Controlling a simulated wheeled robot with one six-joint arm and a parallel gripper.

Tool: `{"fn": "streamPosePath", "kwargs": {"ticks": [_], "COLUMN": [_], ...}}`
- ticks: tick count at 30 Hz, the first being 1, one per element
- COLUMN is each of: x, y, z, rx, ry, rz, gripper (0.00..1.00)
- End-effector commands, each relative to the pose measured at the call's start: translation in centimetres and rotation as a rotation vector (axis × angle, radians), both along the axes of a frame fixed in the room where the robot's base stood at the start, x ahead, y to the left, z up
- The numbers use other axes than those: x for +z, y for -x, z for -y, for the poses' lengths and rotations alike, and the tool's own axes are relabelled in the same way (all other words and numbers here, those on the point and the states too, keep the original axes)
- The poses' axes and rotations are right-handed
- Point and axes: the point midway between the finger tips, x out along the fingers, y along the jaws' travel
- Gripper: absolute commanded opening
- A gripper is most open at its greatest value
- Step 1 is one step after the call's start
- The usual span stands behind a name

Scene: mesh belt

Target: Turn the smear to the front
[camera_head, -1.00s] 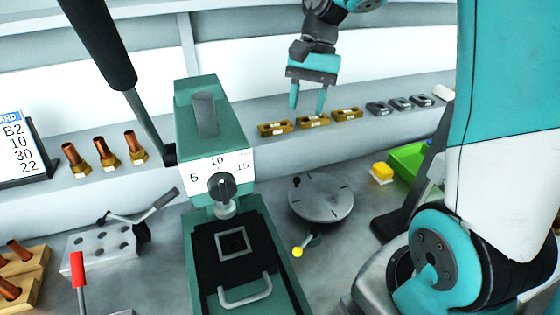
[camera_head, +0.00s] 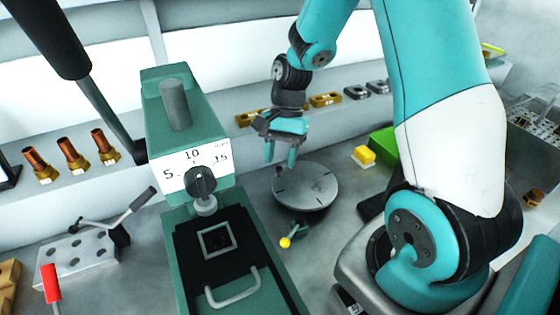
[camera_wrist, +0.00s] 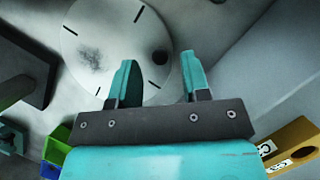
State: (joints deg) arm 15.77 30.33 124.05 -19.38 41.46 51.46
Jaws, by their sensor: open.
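A round grey turntable (camera_head: 312,192) with dark radial marks lies on the bench, right of the green press. A dark peg (camera_head: 278,170) sits near its back-left edge. In the wrist view the turntable (camera_wrist: 115,25) shows a dark grey smear (camera_wrist: 90,58) on its face, on the side across from the peg (camera_wrist: 160,58). I cannot make out the smear in the head view. My gripper (camera_head: 281,157) points down, open and empty, above the turntable's back-left edge by the peg. In the wrist view its fingers (camera_wrist: 157,62) lie either side of the peg; contact cannot be told.
The green press (camera_head: 180,110) stands left of the turntable, with a long black-handled lever. A yellow-knobbed lever (camera_head: 285,242) sticks out at the turntable's front. Brass blocks (camera_head: 325,100) line the back ledge.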

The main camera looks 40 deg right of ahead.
Motion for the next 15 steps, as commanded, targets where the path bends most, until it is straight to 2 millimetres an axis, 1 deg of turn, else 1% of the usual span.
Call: {"fn": "streamPosePath", "kwargs": {"ticks": [1, 3, 6, 14, 15], "x": [-0.6, -1.1, -1.5, -1.5, -1.5], "y": [0.2, 0.3, 0.4, 0.4, 0.4], "z": [-0.1, -0.3, -0.4, -0.4, -0.4], "rx": [-0.001, -0.002, -0.002, -0.002, -0.002], "ry": [0.0, 0.0, 0.0, 0.001, 0.001], "rz": [-0.002, -0.001, -0.001, 0.001, 0.001], "gripper": [0.43, 0.43, 0.43, 0.43, 0.36]}}
